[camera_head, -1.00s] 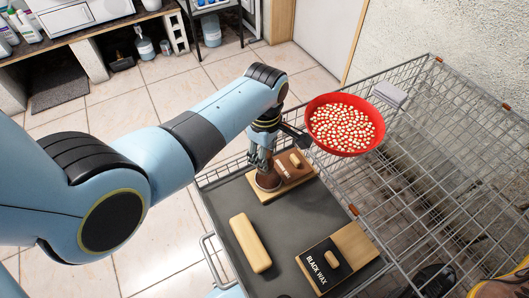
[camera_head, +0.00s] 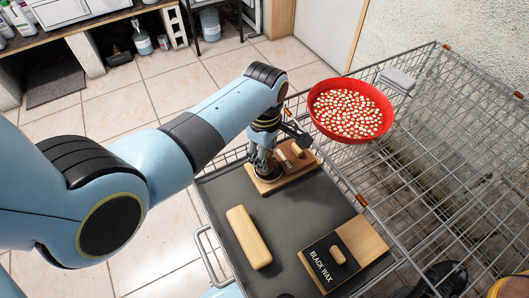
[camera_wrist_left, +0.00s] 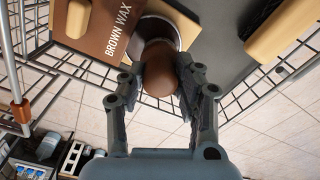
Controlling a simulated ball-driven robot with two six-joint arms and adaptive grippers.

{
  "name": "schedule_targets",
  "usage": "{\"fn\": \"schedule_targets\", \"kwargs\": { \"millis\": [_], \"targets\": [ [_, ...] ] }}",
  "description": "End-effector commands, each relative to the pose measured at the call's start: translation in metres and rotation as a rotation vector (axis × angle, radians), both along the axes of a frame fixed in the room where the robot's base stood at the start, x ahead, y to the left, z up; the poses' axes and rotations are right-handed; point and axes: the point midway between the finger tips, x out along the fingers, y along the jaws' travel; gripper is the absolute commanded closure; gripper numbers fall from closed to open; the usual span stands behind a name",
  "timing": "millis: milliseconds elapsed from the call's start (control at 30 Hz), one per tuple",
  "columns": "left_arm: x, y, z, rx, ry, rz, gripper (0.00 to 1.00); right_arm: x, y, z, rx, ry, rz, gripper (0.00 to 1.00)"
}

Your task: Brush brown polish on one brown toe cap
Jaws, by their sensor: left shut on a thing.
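My left gripper (camera_head: 262,158) is over the far end of the grey tray (camera_head: 225,196). In the left wrist view its fingers (camera_wrist_left: 163,84) are closed around a brown rounded knob, which looks like the brush handle (camera_wrist_left: 159,68). The brush's lower end is hidden. Just beyond the knob is a round tin with a silver rim (camera_wrist_left: 172,24), on the wooden board labelled BROWN WAX (camera_wrist_left: 112,35); it also shows in the head view (camera_head: 270,187). I cannot tell whether the brush touches the tin. No brown toe cap is clearly visible. My right gripper is out of view.
A BLACK WAX board (camera_head: 365,240) and a pale wooden block (camera_head: 248,237) lie on the tray. A red bowl of small pale pieces (camera_head: 316,125) and a grey folded cloth (camera_head: 397,79) rest on the wire rack. A black shoe (camera_head: 440,282) and a yellow item (camera_head: 512,288) show bottom right.

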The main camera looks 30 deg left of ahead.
Motion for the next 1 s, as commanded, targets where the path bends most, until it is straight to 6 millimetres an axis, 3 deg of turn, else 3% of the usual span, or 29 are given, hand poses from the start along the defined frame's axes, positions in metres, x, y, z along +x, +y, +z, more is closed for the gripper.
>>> {"fn": "schedule_targets", "kwargs": {
  "millis": [1000],
  "targets": [
    [-0.0001,0.0001,-0.0091,0.0,0.001,0.0,0.94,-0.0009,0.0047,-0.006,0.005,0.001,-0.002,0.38]
  ]
}}
